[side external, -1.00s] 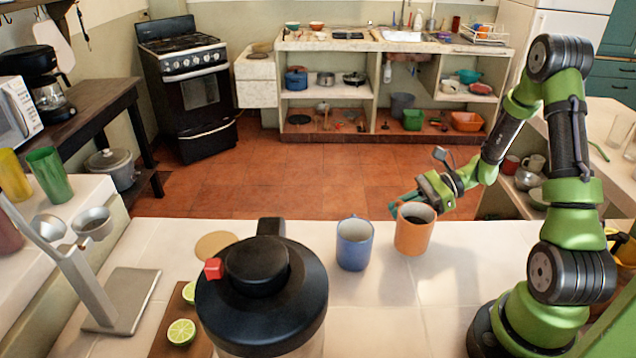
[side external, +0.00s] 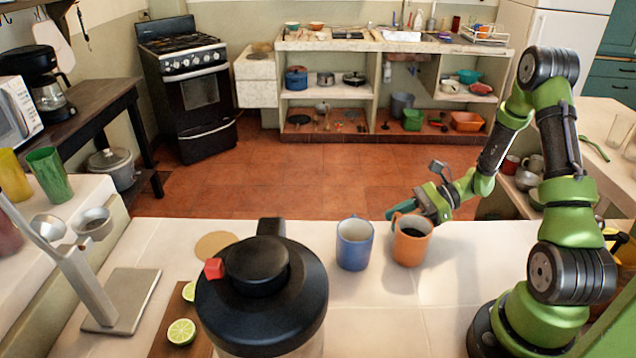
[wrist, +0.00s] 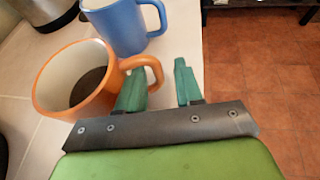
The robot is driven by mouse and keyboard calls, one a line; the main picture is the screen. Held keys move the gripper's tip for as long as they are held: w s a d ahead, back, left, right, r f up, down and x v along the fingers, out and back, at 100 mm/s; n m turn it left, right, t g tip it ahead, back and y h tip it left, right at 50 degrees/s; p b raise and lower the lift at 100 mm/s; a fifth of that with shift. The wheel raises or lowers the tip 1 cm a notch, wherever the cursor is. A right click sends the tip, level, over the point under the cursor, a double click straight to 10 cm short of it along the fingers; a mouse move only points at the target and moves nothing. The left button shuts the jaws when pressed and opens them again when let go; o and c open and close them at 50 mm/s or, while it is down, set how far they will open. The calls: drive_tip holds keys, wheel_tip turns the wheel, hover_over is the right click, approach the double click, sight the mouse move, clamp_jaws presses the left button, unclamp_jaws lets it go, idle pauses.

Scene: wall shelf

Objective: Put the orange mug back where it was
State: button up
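The orange mug (side external: 411,250), with dark contents, stands upright on the white tiled counter, just right of a blue mug (side external: 354,252). My gripper (side external: 402,210) is at the mug's far side, by its handle. In the wrist view, my gripper (wrist: 160,85) has its two green fingers apart. The left finger passes at the handle of the orange mug (wrist: 50,88), and a gap shows between the handle and the right finger. Whether the left finger is inside the loop is hard to tell. The blue mug (wrist: 118,28) is just beyond, its handle facing right.
A large black-lidded container (side external: 262,290) stands in the front middle. Cut limes (side external: 181,332) lie on a board, and a metal stand (side external: 120,298) is at left. The counter right of the orange mug is clear.

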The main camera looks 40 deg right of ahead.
drive_tip(key=shift+d+r, duration=0.1)
drive_tip(key=shift+r, duration=0.1)
drive_tip(key=v, duration=1.1)
drive_tip(key=shift+s+d, duration=0.15)
drive_tip(key=s+a+r+n+h, duration=0.1)
drive_tip(key=a+r+n+h, duration=0.3)
drive_tip(key=a+r+n, duration=0.5)
drive_tip(key=s+a+r+n+h, duration=0.2)
drive_tip(key=a+r+n+h, duration=0.3)
drive_tip(key=a+r+n, duration=0.3)
drive_tip(key=shift+a+r+n, duration=0.35)
drive_tip(key=shift+a+n, duration=1.55)
drive_tip(key=shift+a, duration=0.7)
drive_tip(key=shift+s, duration=0.1)
